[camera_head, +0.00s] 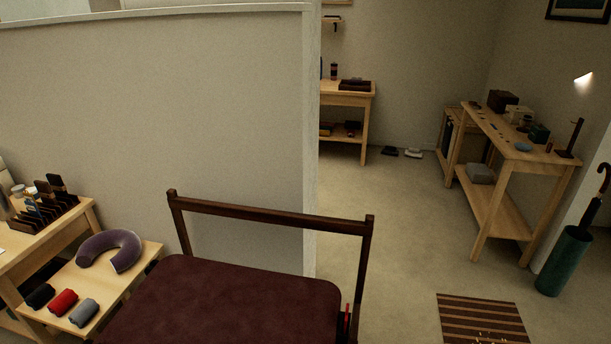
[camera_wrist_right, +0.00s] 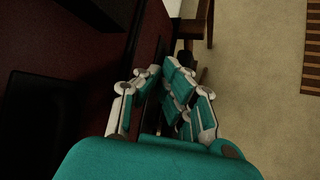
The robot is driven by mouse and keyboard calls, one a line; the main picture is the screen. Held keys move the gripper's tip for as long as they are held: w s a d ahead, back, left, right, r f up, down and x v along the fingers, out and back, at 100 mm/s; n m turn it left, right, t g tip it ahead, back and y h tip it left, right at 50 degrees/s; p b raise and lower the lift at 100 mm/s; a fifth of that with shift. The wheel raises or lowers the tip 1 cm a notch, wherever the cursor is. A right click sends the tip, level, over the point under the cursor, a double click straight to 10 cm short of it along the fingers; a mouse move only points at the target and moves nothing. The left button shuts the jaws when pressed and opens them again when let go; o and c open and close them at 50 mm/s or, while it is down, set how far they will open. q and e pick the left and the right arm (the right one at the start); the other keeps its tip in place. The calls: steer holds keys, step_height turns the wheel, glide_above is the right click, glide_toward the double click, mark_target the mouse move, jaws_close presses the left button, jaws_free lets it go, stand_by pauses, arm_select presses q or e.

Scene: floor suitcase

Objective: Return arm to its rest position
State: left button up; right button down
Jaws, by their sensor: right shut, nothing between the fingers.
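My right gripper (camera_wrist_right: 162,76), teal with pale joints, is in the right wrist view. Its fingers are shut with nothing between them. A dark maroon surface (camera_wrist_right: 105,65) lies close along its left side; I cannot tell whether they touch. In the head view, a maroon soft-looking top (camera_head: 230,300) with a dark wooden rail (camera_head: 270,213) behind it fills the bottom middle. Neither gripper can be made out in the head view.
A low partition wall (camera_head: 150,120) stands behind the rail. At left, a small table holds a purple neck pillow (camera_head: 112,251) and rolled cloths (camera_head: 62,303). At right are a wooden bench (camera_head: 510,200), a green umbrella stand (camera_head: 565,262) and a striped mat (camera_head: 482,318). Floor (camera_head: 400,240) between is clear.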

steer(key=s+d+f+m+g+h, duration=0.15)
steer(key=s+d+f+m, duration=0.25)
steer(key=s+f+m, duration=0.4)
steer(key=s+d+f+m+g+h, duration=0.1)
steer(key=s+d+f+m+g, duration=0.15)
steer(key=s+f+m, duration=0.65)
steer(key=s+f+m+g, duration=0.1)
steer(key=s+f+m, duration=0.2)
steer(key=s, duration=0.5)
steer(key=s+f+m+g, duration=0.1)
steer(key=s+f+m, duration=0.3)
steer(key=s, duration=0.5)
steer(key=s+d+f+m+g, duration=0.1)
steer(key=s+f+m, duration=0.2)
steer(key=s, duration=0.6)
steer(key=shift+s+f+m+g, duration=0.2)
steer(key=shift+m+g, duration=0.1)
steer(key=shift+m, duration=0.3)
